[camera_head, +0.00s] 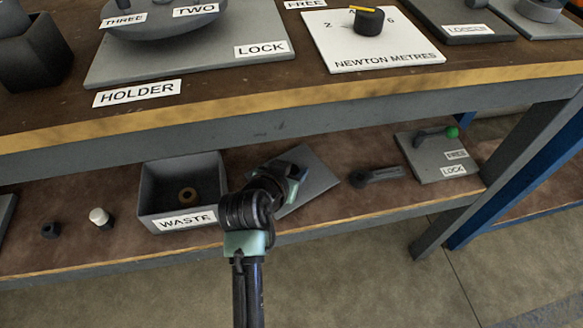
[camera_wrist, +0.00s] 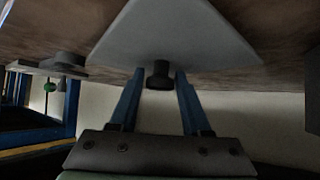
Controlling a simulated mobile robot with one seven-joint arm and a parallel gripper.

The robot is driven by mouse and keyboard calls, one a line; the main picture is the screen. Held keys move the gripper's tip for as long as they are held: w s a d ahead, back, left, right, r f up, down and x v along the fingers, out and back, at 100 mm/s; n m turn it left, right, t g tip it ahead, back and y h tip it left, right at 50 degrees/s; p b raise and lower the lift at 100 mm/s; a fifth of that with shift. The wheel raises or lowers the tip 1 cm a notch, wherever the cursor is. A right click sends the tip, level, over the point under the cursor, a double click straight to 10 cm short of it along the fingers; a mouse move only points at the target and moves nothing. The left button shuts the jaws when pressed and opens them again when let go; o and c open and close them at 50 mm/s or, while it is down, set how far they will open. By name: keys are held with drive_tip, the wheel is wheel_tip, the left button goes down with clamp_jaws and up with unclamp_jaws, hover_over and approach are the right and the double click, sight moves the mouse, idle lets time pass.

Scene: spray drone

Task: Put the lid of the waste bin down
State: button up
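The waste bin (camera_head: 150,205), a dark grey open box labelled WASTE, stands on the lower shelf with a brown ring (camera_head: 187,194) inside. Its lid appears to be the flat grey plate (camera_head: 318,182) lying on the shelf to the right of the bin. In the wrist view, the lid (camera_wrist: 175,35) shows as a pale plate with a dark knob (camera_wrist: 158,80). My gripper (camera_wrist: 159,74) has its two blue fingers apart, one on each side of the knob, with small gaps visible. In the head view my arm hides part of the lid and the fingers.
The upper bench (camera_head: 300,90) overhangs the lower shelf (camera_head: 380,205). A dark handled part (camera_head: 372,177) and a FREE/LOCK plate (camera_head: 435,160) lie right of the lid. A white-capped piece (camera_head: 100,217) and dark piece (camera_head: 50,230) stand left of the bin.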

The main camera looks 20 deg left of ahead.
drive_tip(key=shift+o, duration=1.1)
drive_tip(key=shift+r, duration=0.2)
drive_tip(key=p+v, duration=0.5)
drive_tip(key=v, duration=0.5)
drive_tip(key=shift+s+r, duration=0.2)
drive_tip(key=shift+r, duration=0.05)
drive_tip(key=shift+s+r, duration=0.4)
drive_tip(key=shift+s, duration=0.2)
drive_tip(key=shift+f, duration=0.1)
